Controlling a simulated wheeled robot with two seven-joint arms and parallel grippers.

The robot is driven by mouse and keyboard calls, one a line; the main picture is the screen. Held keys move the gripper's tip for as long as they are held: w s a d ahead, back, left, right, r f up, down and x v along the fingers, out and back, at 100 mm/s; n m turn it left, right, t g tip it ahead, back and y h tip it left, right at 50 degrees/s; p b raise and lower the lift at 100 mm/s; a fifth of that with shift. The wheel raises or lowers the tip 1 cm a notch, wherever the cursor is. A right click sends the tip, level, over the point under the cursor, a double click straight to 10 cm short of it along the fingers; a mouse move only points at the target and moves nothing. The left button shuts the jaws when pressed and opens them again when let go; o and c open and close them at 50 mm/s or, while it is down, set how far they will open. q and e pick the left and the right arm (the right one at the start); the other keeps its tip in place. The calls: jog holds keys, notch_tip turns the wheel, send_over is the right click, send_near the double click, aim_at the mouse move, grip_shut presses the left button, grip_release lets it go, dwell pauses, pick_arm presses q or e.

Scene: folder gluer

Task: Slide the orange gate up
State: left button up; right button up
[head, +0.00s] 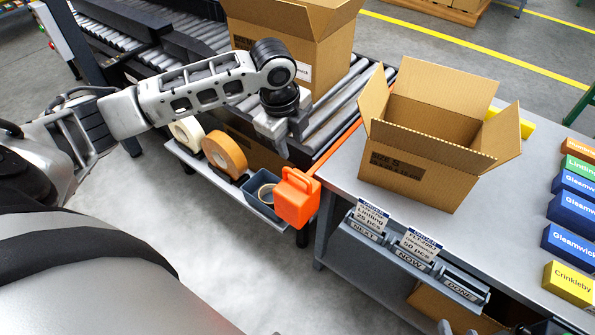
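The orange gate shows as a thin orange edge (341,143) across the end of the roller conveyor, beside the grey table. A bright orange block with a handle-like loop (297,198) stands at the near end of that edge; I cannot tell for certain how they join. My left gripper (284,138) points down over the conveyor's near side, above and left of the orange block and apart from it. Its fingers look spread with nothing between them. My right gripper (458,330) shows only as grey tips at the bottom edge, so its opening is unclear.
An open carton (432,150) stands on the grey table (345,185), and another carton (300,40) sits on the rollers. Tape rolls (225,153) and a grey bin (262,203) line the conveyor's near side. Labelled card trays (410,250) front the table; small coloured boxes (570,246) lie right.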

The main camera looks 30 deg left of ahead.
aim_at(298, 175)
pick_arm(q)
jog(key=f, duration=0.4)
jog(key=w+f+b, duration=0.1)
jog(key=f, duration=0.3)
jog(key=w+f+b, duration=0.1)
jog(key=f, duration=0.2)
jog(key=shift+w+d+f, duration=0.15)
jog(key=shift+f, duration=0.25)
pick_arm(e)
jog(key=shift+w+f, duration=0.1)
jog(key=shift+f, duration=0.3)
